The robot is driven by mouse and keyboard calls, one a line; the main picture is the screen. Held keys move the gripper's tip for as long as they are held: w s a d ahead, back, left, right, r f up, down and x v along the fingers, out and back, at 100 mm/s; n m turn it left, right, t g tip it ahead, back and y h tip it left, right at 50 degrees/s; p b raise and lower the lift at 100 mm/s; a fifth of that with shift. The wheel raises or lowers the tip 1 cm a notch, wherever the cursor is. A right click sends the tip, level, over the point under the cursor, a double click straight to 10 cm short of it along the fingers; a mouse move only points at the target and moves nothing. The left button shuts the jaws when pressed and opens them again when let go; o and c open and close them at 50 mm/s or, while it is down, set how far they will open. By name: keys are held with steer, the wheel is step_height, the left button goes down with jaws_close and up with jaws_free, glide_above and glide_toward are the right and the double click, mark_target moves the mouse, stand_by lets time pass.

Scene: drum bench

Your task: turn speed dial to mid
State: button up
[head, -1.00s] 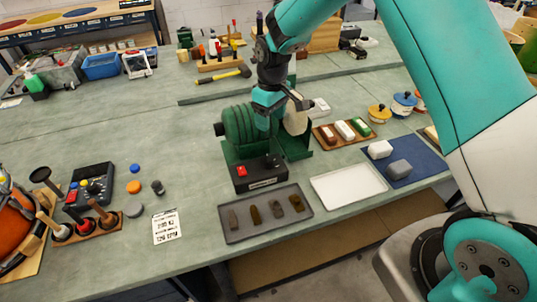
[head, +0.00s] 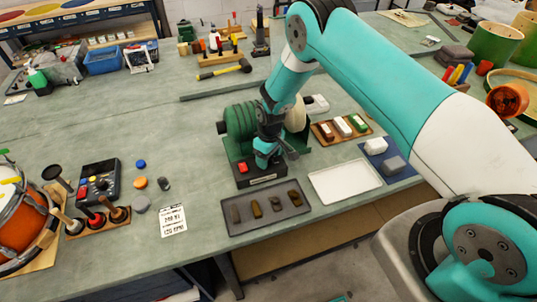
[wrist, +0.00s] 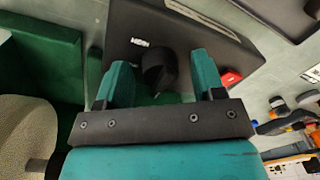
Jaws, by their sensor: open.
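The speed dial is a black knob (wrist: 158,70) on the dark control box (wrist: 185,30) of the green machine (head: 238,122). My gripper (head: 270,160) is over the front of that box in the head view and hides the dial there. In the wrist view my gripper (wrist: 160,68) is open, one teal finger on each side of the knob. The knob shows between the fingertips; I cannot tell whether they touch it. Small white lettering sits above the knob in the wrist view, and the dial's pointer is not clear.
A red button (wrist: 230,78) is on the box beside the right finger and also shows in the head view (head: 243,167). A grey tray (head: 238,229) with several small bars lies in front. A white tray (head: 345,183) is to the right.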

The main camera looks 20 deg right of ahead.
steer(key=c, duration=0.9)
steer(key=shift+c, duration=0.2)
